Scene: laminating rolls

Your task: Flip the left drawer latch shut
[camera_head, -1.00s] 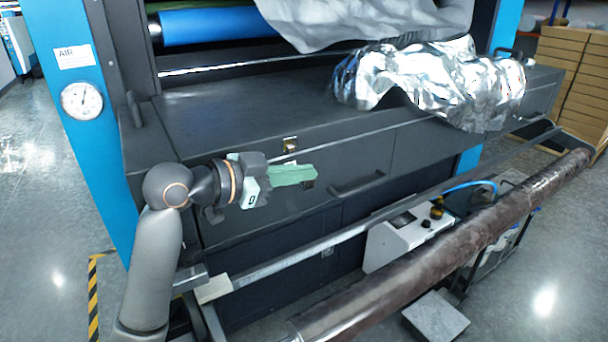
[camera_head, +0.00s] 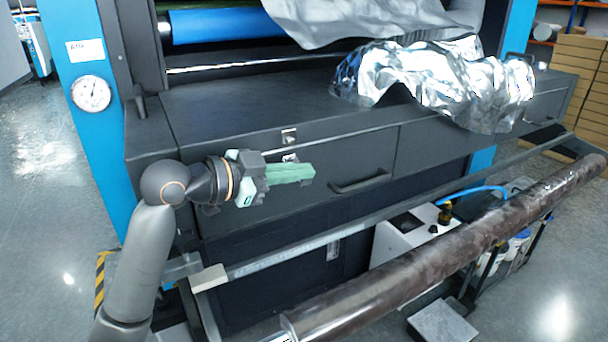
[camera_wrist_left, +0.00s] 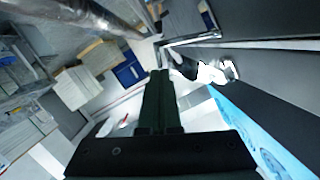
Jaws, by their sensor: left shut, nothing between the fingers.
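The left drawer latch (camera_head: 289,136) is a small metal piece at the top edge of the left drawer (camera_head: 345,160). A second small metal plate shows just below it, partly hidden behind my gripper. Whether the latch is open or shut is too small to tell. My left gripper (camera_head: 311,172) is shut and empty, with its green fingers pointing right along the drawer front, just below the latch. The fingers also show in the left wrist view (camera_wrist_left: 158,75). I cannot see whether they touch the drawer. My right gripper is not in view.
A drawer handle (camera_head: 358,184) lies right of my fingertips. Crumpled silver foil (camera_head: 435,80) covers the right of the machine top. A metal bar (camera_head: 320,240) and a dark roll (camera_head: 450,250) run across in front. A white box (camera_head: 402,240) stands behind the roll.

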